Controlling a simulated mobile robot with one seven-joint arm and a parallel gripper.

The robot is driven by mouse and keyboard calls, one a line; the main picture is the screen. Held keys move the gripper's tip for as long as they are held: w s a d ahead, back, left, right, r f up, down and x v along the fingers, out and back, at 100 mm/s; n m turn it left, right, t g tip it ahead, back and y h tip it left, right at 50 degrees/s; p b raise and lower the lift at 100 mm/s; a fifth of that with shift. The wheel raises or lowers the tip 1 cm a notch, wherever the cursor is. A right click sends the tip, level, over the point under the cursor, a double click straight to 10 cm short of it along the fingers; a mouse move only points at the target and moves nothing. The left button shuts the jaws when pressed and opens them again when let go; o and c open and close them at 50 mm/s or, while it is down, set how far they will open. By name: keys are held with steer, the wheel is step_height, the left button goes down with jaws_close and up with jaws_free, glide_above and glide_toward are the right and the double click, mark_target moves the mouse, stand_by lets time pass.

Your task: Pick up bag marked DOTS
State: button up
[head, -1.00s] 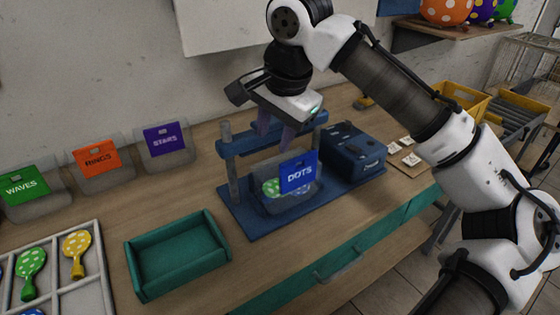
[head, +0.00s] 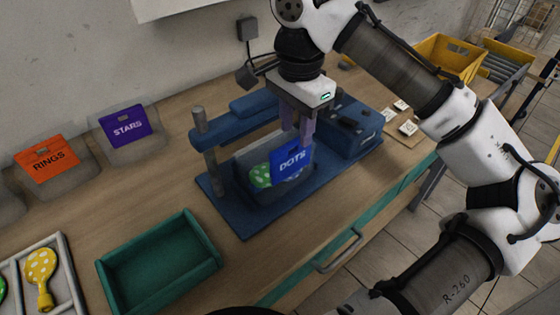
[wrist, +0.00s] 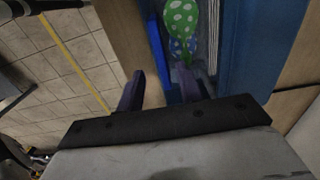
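The clear bag with the blue DOTS label (head: 291,161) stands in the blue press frame (head: 245,225). A green dotted balloon (head: 261,176) shows inside it. My gripper (head: 299,128) is just above and behind the label, pointing down, its fingers partly hidden by the label. In the wrist view the fingers (wrist: 160,90) are apart, with the blue label (wrist: 163,60) seen edge-on between them. The green balloon (wrist: 180,18) and a blue dotted balloon (wrist: 177,47) show beyond the fingertips. I cannot see the fingers touching the label.
An empty green tray (head: 158,262) lies to the left of the press. Bags marked RINGS (head: 47,159) and STARS (head: 126,127) stand along the wall. A blue box (head: 352,128) sits right of the bag. A yellow crate (head: 448,58) is at the back right.

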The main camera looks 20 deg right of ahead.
mark_target(292, 142)
steer(key=shift+a+f+p, duration=0.2)
steer(key=shift+f+p, duration=0.1)
steer(key=shift+f, duration=1.25)
steer(key=shift+a+f+p, duration=0.15)
steer(key=shift+f+p, duration=0.15)
steer(key=shift+f, duration=1.25)
steer(key=shift+c, duration=0.3)
jaws_close()
